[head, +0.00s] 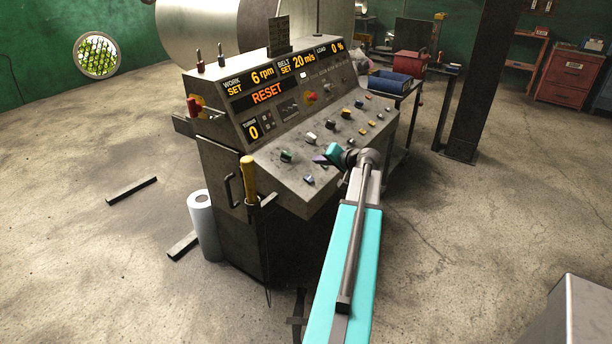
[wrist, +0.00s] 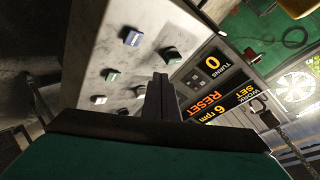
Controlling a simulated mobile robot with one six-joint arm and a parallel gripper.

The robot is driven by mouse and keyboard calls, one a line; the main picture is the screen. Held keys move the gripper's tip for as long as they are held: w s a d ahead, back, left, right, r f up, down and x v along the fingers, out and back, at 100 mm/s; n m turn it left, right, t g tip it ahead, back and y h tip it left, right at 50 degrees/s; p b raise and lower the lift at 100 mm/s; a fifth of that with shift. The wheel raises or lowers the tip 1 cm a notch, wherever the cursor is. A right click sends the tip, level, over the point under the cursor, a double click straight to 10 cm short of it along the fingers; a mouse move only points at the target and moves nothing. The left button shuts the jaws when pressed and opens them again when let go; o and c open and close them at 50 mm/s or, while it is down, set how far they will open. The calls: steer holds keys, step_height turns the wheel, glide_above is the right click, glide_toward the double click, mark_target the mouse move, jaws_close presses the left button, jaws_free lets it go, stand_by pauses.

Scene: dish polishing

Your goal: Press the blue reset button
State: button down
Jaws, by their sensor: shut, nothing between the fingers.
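The control console (head: 285,195) has a sloped panel with several coloured buttons. A blue button (head: 309,180) is near the panel's front left edge; it also shows at upper left in the wrist view (wrist: 131,37). A green button (head: 286,156) sits farther left, nearer the display, and shows in the wrist view (wrist: 171,56). No label on the blue button is readable. My gripper (head: 320,160) is above the panel, right of both buttons. In the wrist view its fingers (wrist: 160,88) are together and empty, apart from the blue button. Contact with the panel cannot be told.
The display (head: 267,93) reads RESET in orange, with 6 rpm, 20 m/s and TURNS 0. A yellow handle (head: 249,180) stands at the console's left. A paper roll (head: 203,225) stands on the floor.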

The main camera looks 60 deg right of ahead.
steer(key=shift+d+r, duration=0.3)
steer(key=shift+r, duration=0.3)
steer(key=shift+f, duration=0.15)
steer(key=b, duration=0.2)
glide_toward(307, 175)
steer(key=shift+w+d, duration=0.25)
steer(key=shift+w, duration=0.35)
steer(key=shift+w+d, duration=0.3)
steer(key=shift+w, duration=0.35)
steer(key=shift+w+d, duration=0.25)
steer(key=shift+w, duration=0.35)
steer(key=shift+w+f+b, duration=0.3)
steer(key=shift+f+b, duration=0.2)
steer(key=shift+b, duration=0.25)
steer(key=shift+w+f+b, duration=0.3)
steer(key=shift+f+b, duration=0.6)
steer(key=shift+b, duration=0.25)
stand_by(1.0)
steer(key=shift+r, duration=0.2)
stand_by(0.3)
steer(key=shift+s+r, duration=0.3)
steer(key=shift+r, duration=0.4)
